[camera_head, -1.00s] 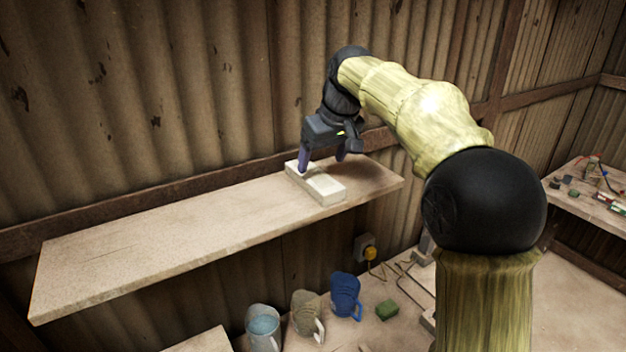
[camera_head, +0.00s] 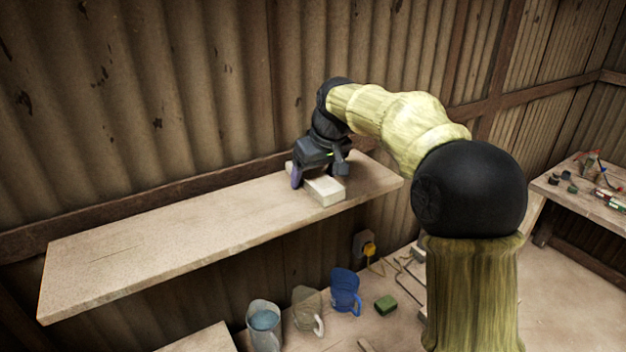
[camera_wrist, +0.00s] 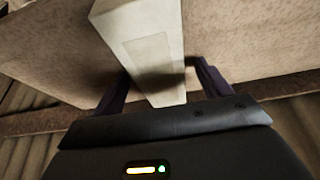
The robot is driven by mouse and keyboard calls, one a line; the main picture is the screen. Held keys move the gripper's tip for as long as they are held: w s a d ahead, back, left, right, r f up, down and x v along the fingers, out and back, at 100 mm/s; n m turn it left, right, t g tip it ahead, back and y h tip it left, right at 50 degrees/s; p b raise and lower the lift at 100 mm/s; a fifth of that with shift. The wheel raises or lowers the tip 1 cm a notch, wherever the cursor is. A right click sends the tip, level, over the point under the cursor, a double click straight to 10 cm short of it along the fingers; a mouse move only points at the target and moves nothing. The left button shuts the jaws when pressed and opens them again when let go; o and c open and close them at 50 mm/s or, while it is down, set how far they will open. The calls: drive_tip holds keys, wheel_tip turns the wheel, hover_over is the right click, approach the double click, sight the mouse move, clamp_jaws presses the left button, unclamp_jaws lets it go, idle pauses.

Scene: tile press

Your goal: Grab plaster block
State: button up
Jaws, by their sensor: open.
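The plaster block (camera_head: 327,192) is a pale, long rectangular block lying on the wooden shelf (camera_head: 150,242), near its right end. My gripper (camera_head: 316,180) is down at the block's far part, with a finger visible on its left side. In the wrist view the block (camera_wrist: 148,48) runs between the two fingers of my gripper (camera_wrist: 160,84). The fingers stand apart, one on each side of it, and the jaws are open. A gap shows on the left side; whether the right finger touches the block I cannot tell. My gripper hides the block's far end in the head view.
A corrugated wall stands close behind the shelf. Below are a clear jug with bluish contents (camera_head: 264,325), a beige jug (camera_head: 308,310), a blue jug (camera_head: 345,291) and a green block (camera_head: 386,305). A side table (camera_head: 580,200) with small items is at the right. The shelf's left part is bare.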

sight(315, 175)
drive_tip(key=c, duration=1.3)
drive_tip(key=shift+r, duration=0.2)
wheel_tip(315, 175, up, 10)
drive_tip(key=shift+f, duration=0.15)
